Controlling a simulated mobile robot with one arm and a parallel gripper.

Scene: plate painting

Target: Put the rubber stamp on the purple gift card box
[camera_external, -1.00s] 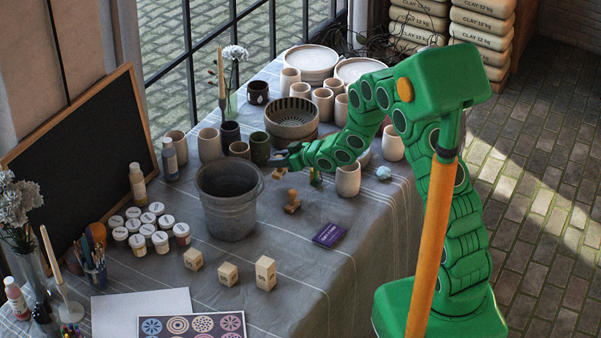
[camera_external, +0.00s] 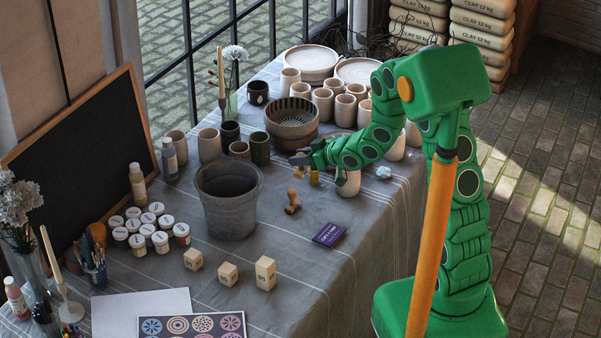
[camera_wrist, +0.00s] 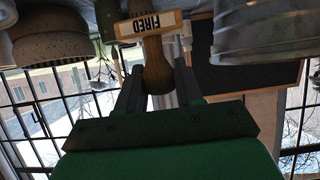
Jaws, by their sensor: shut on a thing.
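My gripper (camera_external: 300,160) is shut on a wooden rubber stamp (camera_external: 299,173) and holds it above the table. In the wrist view the stamp's brown handle (camera_wrist: 157,72) is between the fingers, and its pale block reads "FIRED" (camera_wrist: 148,25). A second wooden stamp (camera_external: 292,203) stands on the cloth below and in front of my gripper. The flat purple gift card box (camera_external: 329,235) lies on the table nearer the front edge, apart from the held stamp, with nothing on it.
A grey bucket (camera_external: 229,204) stands left of my gripper. A patterned bowl (camera_external: 291,122) and several cups stand behind. A pale cup (camera_external: 348,184) is under my forearm, with a small yellowish thing (camera_external: 315,178) beside it. The cloth around the purple box is clear.

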